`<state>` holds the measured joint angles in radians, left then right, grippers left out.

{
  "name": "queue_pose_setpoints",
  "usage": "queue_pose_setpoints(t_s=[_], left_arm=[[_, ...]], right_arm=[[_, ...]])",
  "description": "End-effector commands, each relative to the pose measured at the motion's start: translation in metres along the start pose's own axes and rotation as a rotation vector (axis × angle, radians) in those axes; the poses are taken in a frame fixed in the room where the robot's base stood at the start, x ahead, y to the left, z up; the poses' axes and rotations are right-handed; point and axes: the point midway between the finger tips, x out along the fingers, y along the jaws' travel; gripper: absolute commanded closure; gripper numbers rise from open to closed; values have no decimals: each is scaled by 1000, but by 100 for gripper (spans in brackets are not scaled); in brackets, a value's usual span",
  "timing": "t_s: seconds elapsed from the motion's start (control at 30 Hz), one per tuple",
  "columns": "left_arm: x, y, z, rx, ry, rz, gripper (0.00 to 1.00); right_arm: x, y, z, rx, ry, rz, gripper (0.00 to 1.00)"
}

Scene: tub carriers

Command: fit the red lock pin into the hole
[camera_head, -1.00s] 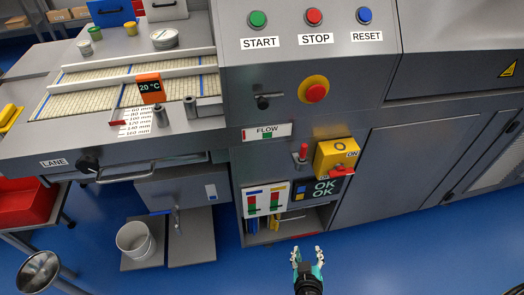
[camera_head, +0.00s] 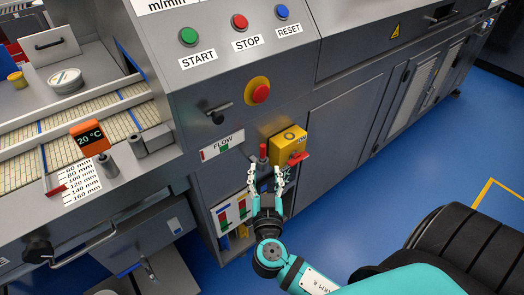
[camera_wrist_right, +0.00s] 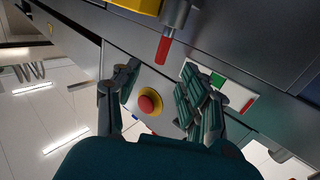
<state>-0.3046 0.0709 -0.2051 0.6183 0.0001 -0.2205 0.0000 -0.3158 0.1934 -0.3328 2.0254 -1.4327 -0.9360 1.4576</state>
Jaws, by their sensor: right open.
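The red lock pin (camera_head: 263,151) stands upright at the machine front, just left of the yellow switch box (camera_head: 289,144). In the right wrist view the pin (camera_wrist_right: 163,49) shows with its red end toward my fingers and a grey cylindrical part behind it. My right gripper (camera_head: 266,176) is open and empty, with its fingers pointing at the pin from below. In the right wrist view the gripper's fingers (camera_wrist_right: 160,80) are spread apart, and the pin is beyond their tips. I cannot make out the hole. My left gripper is not in view.
A red handle (camera_head: 299,159) sticks out from the yellow box. The FLOW plate (camera_head: 222,145) is left of the pin. A red stop button (camera_head: 260,93) on a yellow ring and a black lever (camera_head: 217,114) are above. Blue floor lies open to the right.

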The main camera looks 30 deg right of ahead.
Motion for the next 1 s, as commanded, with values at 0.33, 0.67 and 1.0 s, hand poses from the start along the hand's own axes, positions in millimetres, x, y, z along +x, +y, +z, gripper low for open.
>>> queue_pose_setpoints(t_s=[0.33,0.67,1.0], left_arm=[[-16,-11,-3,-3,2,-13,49],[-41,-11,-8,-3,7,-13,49],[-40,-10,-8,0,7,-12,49]], right_arm=[[36,0,-3,-1,0,1,57],[80,-3,-11,-2,0,0,57],[84,-3,-8,0,-2,0,62]])
